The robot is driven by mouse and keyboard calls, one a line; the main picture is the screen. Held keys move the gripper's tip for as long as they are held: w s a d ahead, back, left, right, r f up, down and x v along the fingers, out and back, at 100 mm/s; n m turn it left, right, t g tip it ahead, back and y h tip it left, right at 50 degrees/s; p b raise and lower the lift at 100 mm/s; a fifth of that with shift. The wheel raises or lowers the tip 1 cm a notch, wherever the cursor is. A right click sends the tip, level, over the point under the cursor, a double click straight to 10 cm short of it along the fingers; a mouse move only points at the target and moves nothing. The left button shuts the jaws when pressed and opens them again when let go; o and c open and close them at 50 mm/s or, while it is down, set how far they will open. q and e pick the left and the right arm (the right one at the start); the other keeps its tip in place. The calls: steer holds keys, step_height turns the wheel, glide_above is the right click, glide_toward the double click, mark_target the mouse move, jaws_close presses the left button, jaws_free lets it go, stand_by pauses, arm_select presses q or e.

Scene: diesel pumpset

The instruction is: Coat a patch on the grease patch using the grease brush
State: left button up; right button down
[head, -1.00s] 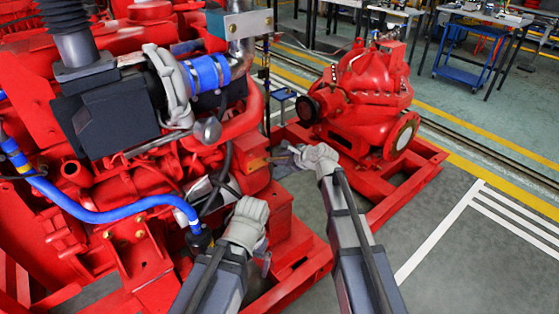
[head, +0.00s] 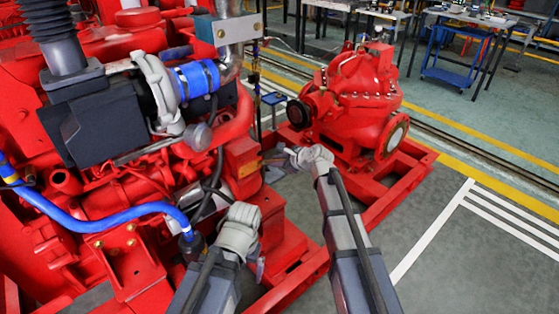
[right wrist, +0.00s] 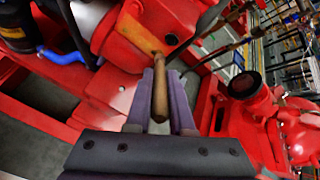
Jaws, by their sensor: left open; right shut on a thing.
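My right gripper (head: 279,165) is shut on the grease brush. The brush's wooden handle (right wrist: 171,93) stands out between the two fingers in the right wrist view, pointing away from the gripper. In the head view the brush is too small to make out clearly. A thin orange-tan strip, which looks like the grease patch (right wrist: 138,31), lies on the face of a red block in the right wrist view. It also shows in the head view (head: 249,168), just left of the right gripper. I cannot tell whether the brush touches it. My left gripper (head: 258,264) is open and empty, lower down beside the red frame.
The red diesel engine (head: 115,195) with a blue hose (head: 90,208) fills the left. A red pump (head: 360,95) stands on the red base frame (head: 385,195) beyond the right gripper. Grey floor (head: 450,270) at the right is clear. Work tables stand far back.

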steer(key=shift+s+a, duration=0.65)
steer(key=shift+a, duration=0.4)
steer(key=shift+s+a, duration=0.5)
steer(key=shift+a, duration=0.2)
steer(key=shift+s+a, duration=0.5)
steer(key=shift+a, duration=0.2)
steer(key=s+a, duration=0.2)
steer(key=shift+s+a, duration=0.1)
steer(key=shift+a, duration=0.3)
steer(key=shift+s+d, duration=0.1)
steer(key=shift+s+d, duration=0.85)
steer(key=shift+s, duration=0.35)
steer(key=shift+s+d, duration=0.85)
steer(key=shift+s, duration=0.4)
